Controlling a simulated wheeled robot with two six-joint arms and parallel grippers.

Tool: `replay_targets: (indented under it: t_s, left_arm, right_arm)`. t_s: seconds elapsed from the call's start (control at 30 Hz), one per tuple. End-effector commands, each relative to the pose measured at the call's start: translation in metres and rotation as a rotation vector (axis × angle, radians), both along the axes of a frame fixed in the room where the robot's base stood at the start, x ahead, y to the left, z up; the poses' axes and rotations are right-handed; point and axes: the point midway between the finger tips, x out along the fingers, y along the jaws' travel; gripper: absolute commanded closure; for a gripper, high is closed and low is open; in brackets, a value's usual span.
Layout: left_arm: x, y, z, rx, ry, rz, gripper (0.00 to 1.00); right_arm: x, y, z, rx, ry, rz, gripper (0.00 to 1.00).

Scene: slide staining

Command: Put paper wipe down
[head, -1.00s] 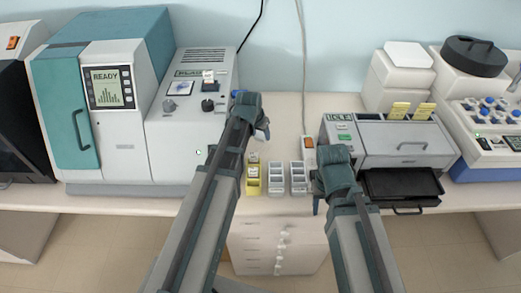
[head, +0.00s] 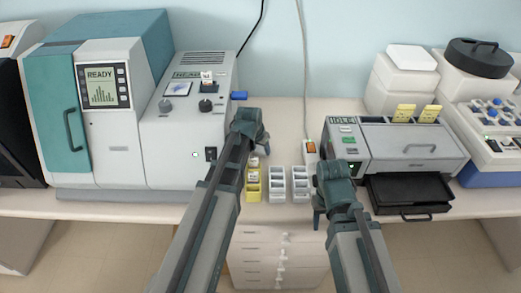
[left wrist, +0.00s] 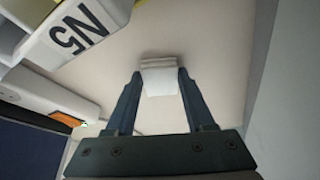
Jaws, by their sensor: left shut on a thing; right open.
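The paper wipe (left wrist: 161,82) is a small white folded piece between the fingertips of my left gripper (left wrist: 160,78) in the left wrist view. My left gripper is shut on it, over a pale bench surface (left wrist: 225,65). Layered pale edges show at the wipe's far side; I cannot tell if it touches the bench. In the head view, my left gripper (head: 264,144) is just behind the yellow rack, and the wipe cannot be made out there. My right gripper (head: 319,208) is open near the bench's front edge, in front of the grey printer-like machine's left side.
A yellow rack (head: 253,190) and two white racks (head: 277,190) (head: 300,188) stand on the bench between my arms. A white block with an orange switch (head: 311,148) is behind them. The teal-and-white machine (head: 105,150) is left; the IDLE machine (head: 405,148) with a black tray is right.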

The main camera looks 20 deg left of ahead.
Motion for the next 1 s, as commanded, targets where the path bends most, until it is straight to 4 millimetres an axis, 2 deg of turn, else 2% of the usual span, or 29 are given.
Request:
replay_targets:
  t_s: [0.07,0.1,0.27,0.67,0.87,1.0]
  left_arm:
    - [0.0,0.0,-0.004,0.0,0.0,0.0,0.91]
    - [0.0,0.0,-0.004,0.0,0.0,0.0,0.44]
    - [0.0,0.0,-0.003,0.0,0.0,0.0,0.16]
    - [0.0,0.0,0.0,0.0,0.0,0.0,0.16]
    - [-0.005,0.0,0.015,0.0,0.0,0.0,0.16]
    - [-0.012,0.001,0.032,0.0,0.0,0.0,0.16]
  right_arm:
    - [0.0,0.0,-0.004,0.0,0.0,0.0,0.5]
    - [0.0,0.0,-0.004,0.0,0.0,0.0,0.5]
    - [0.0,0.0,-0.003,0.0,0.0,0.0,0.5]
    - [0.0,0.0,0.0,0.0,0.0,0.0,0.5]
    - [0.0,0.0,0.014,0.0,0.0,0.0,0.5]
    - [0.0,0.0,0.032,0.0,0.0,0.0,0.5]
